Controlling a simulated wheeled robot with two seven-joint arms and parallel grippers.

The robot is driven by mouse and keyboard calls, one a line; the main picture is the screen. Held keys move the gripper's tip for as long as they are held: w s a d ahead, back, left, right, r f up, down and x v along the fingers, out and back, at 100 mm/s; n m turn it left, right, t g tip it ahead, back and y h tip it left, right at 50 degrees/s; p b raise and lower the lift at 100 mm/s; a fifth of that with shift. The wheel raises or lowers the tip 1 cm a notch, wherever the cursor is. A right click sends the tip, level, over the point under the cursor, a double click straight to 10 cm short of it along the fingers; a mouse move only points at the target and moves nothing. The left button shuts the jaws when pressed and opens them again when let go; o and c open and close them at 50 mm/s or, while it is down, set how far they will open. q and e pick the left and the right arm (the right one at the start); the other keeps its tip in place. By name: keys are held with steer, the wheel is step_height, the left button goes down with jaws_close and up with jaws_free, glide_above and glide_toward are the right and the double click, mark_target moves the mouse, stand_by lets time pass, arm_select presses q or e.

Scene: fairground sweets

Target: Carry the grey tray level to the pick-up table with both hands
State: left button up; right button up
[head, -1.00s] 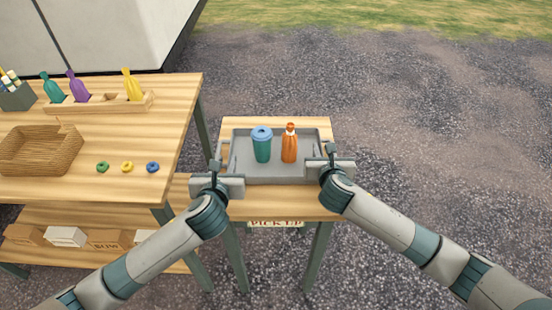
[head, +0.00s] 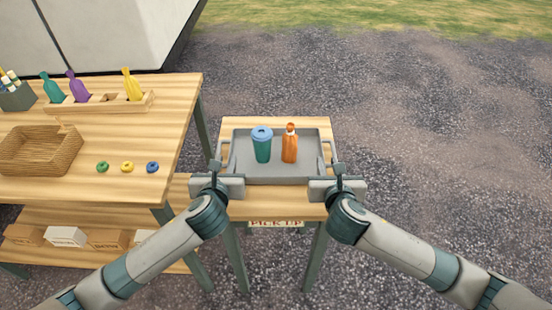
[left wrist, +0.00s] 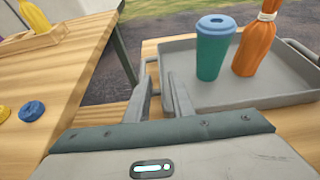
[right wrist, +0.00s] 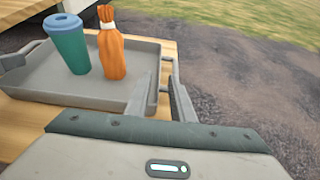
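The grey tray (head: 276,180) lies flat on the wooden pick-up table (head: 276,205). A teal cup with a blue lid (head: 262,146) and an orange bottle-shaped item (head: 290,146) stand upright on it. The left handle (head: 223,152) and right handle (head: 329,152) are visible. My left gripper (head: 214,168) is at the tray's near left corner; its fingers (left wrist: 160,88) are apart with nothing clearly between them. My right gripper (head: 338,170) is at the near right corner; its fingers (right wrist: 165,88) are also apart and look empty. Exact clearance from the handles is hard to tell.
A larger wooden stall table (head: 100,190) stands close on the left, with a wicker basket (head: 38,150), small coloured rings (head: 127,167) and a rack of bags (head: 98,104). A "PICK UP" sign (head: 276,223) hangs in front. Open gravel (head: 440,150) lies to the right.

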steer(key=shift+v, duration=1.15)
